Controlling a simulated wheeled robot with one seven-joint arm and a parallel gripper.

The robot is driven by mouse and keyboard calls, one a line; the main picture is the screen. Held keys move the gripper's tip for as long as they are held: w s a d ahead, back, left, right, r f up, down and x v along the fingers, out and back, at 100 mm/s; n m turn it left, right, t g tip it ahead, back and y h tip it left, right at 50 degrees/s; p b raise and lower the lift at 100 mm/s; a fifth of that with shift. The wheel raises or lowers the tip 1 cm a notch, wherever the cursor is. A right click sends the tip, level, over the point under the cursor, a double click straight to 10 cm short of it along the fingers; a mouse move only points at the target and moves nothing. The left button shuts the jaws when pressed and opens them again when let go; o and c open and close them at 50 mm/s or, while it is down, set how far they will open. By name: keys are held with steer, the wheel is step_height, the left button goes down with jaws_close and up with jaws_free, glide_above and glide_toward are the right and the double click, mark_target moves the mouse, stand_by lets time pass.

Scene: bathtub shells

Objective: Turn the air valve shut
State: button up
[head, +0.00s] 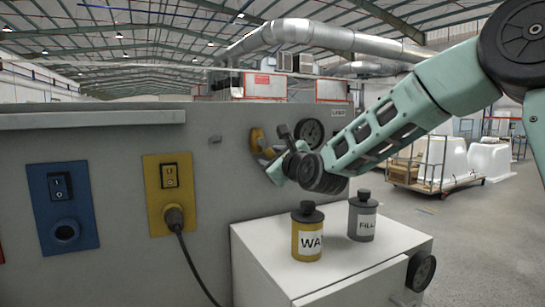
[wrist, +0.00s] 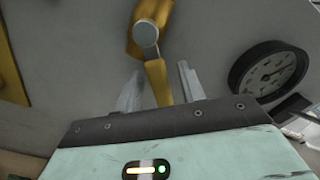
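The air valve (head: 257,138) is yellow and sits on the grey panel, partly hidden behind my gripper (head: 272,160) in the head view. In the wrist view its yellow lever (wrist: 156,78) hangs down from a round grey pivot, with a yellow body behind it. My gripper (wrist: 160,86) is open in the wrist view. One finger is on each side of the lever, with a visible gap on both sides. The lever's lower end is hidden behind the gripper's dark front edge.
A round pressure gauge (wrist: 268,70) is right of the valve, close to my gripper; it also shows in the head view (head: 310,131). A yellow bottle (head: 308,232) and a grey bottle (head: 362,216) stand on a white cabinet (head: 262,262) below my arm. A cable hangs from the yellow socket plate (head: 170,222).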

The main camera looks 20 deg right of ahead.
jaws_close()
steer(key=shift+d+n+b, duration=0.1)
steer(key=shift+n+b, duration=0.2)
steer(key=shift+d+r+n+b, duration=0.15)
steer(key=shift+d+n+b, duration=0.15)
steer(key=shift+n+b, duration=0.55)
steer(key=shift+w+d+r+n+b, duration=0.15)
steer(key=shift+r+n+b, duration=0.1)
steer(key=shift+n+b, duration=0.35)
steer(key=shift+s+d+r+n+b, duration=0.1)
steer(key=shift+d+r+n+b, duration=0.1)
steer(key=shift+n+b, duration=0.35)
steer(key=n, duration=0.1)
steer(key=r+n+b, duration=0.1)
steer(key=n+b, duration=0.1)
steer(key=n, duration=0.1)
steer(key=shift+w+d+r, duration=0.15)
steer(key=shift+d+r, duration=0.1)
steer(key=shift+r, duration=0.15)
steer(key=shift+r+n+b, duration=0.45)
steer(key=shift+n+b, duration=0.2)
steer(key=shift+n, duration=0.35)
steer(key=shift+r, duration=0.1)
